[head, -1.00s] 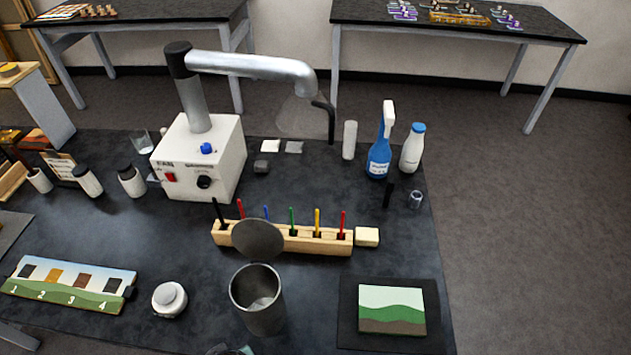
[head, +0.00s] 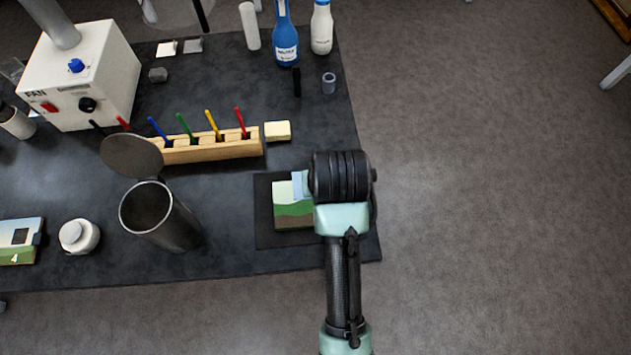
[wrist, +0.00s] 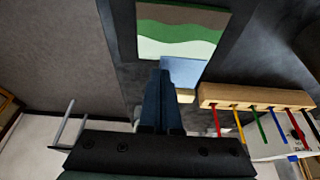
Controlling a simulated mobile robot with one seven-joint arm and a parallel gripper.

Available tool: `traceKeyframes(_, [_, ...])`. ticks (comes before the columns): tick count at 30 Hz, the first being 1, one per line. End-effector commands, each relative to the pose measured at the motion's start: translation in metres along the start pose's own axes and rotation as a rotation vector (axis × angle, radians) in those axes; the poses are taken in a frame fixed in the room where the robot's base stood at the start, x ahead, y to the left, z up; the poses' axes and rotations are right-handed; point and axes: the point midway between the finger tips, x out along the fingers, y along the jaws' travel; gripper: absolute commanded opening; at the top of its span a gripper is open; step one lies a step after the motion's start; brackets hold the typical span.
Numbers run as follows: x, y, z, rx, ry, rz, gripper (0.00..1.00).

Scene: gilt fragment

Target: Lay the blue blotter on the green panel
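The green panel (head: 290,215), a small picture with a pale top, green hills and a brown strip, lies on a dark square mat (head: 268,237) near the bench's right front corner. It also shows at the top of the wrist view (wrist: 180,28). The blue blotter (head: 300,182), a thin light blue piece, is at my gripper (head: 312,186) over the panel's upper right part. In the wrist view the blotter (wrist: 192,70) sits at the fingertips (wrist: 163,78), which look closed on it. It overlaps the panel's pale edge; whether they touch is unclear.
A wooden rack (head: 210,147) of coloured sticks with a pale block (head: 277,131) stands behind the mat. An open metal canister (head: 175,225) and a white jar (head: 79,237) stand to the left. Blue spray bottle (head: 285,40) and white bottle (head: 321,28) are farther back.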

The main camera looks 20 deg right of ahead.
Motion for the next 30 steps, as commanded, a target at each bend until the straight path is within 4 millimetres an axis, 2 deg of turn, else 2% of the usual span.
traceKeyframes(3, [0.021, -0.001, 0.011, -0.001, -0.006, -0.001, 0.00])
traceKeyframes(15, [0.067, -0.001, 0.029, -0.002, -0.005, -0.001, 0.00])
traceKeyframes(29, [0.076, -0.001, 0.033, -0.003, -0.001, -0.001, 0.00])
traceKeyframes(30, [0.076, -0.001, 0.032, -0.003, 0.000, -0.001, 0.05])
